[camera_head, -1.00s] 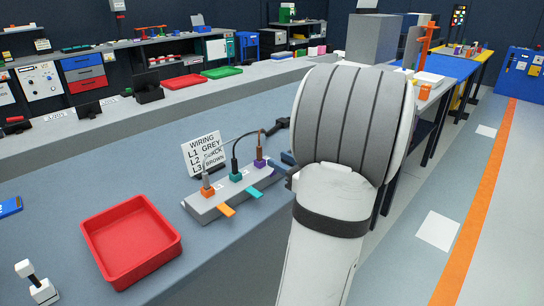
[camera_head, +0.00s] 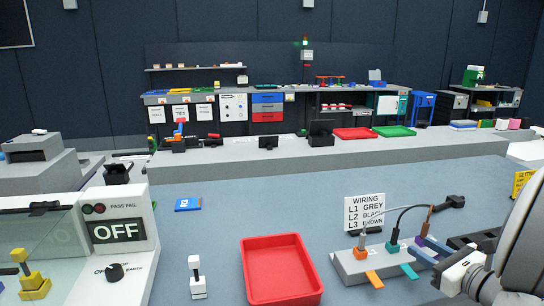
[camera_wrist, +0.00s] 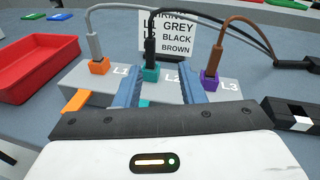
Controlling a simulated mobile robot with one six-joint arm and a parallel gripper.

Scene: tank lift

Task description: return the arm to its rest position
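My gripper (camera_wrist: 160,92) is open, its two blue fingers apart with nothing seen held between them. In the wrist view they reach over the front of the grey terminal block (camera_wrist: 232,92), near the teal L2 connector (camera_wrist: 151,74); I cannot tell if they touch it. The block also shows in the head view (camera_head: 348,268), with my arm at the right edge. A grey wire enters the orange L1 connector (camera_wrist: 99,66), a black wire the teal one, and a brown wire the purple L3 connector (camera_wrist: 211,80).
A wiring sign (camera_head: 364,213) stands behind the block. An empty red tray (camera_head: 281,270) lies to its left. A tester reading OFF (camera_head: 118,231) and a small white lever piece (camera_head: 197,278) are farther left. The blue bench surface (camera_head: 270,205) behind the tray is mostly clear.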

